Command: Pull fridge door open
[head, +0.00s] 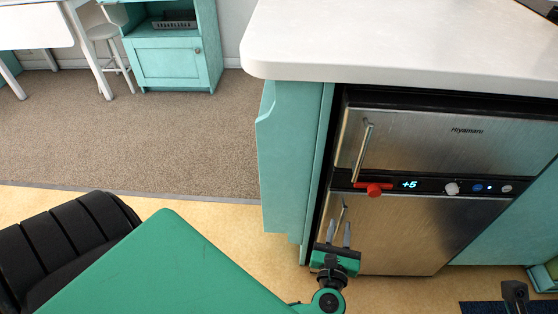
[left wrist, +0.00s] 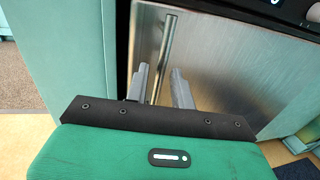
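The steel fridge has an upper door (head: 450,140) and a lower door (head: 400,235), both shut. The upper door has an upright bar handle (head: 362,150) at its left edge. The lower door has a similar bar handle (head: 339,218), which also shows in the left wrist view (left wrist: 168,45). My left gripper (head: 338,234) is open in front of the lower handle. In the left wrist view, the bar runs down between its two grey fingers (left wrist: 161,88), closer to the left one. I cannot tell whether they touch it. My right gripper is not clearly visible.
A control strip with a red knob (head: 374,189) and a lit display (head: 409,184) lies between the doors. A white counter (head: 400,45) overhangs the fridge. A teal cabinet side (head: 290,160) stands close on the left. The floor (head: 160,140) farther left is clear. A small dark part (head: 515,292) shows at bottom right.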

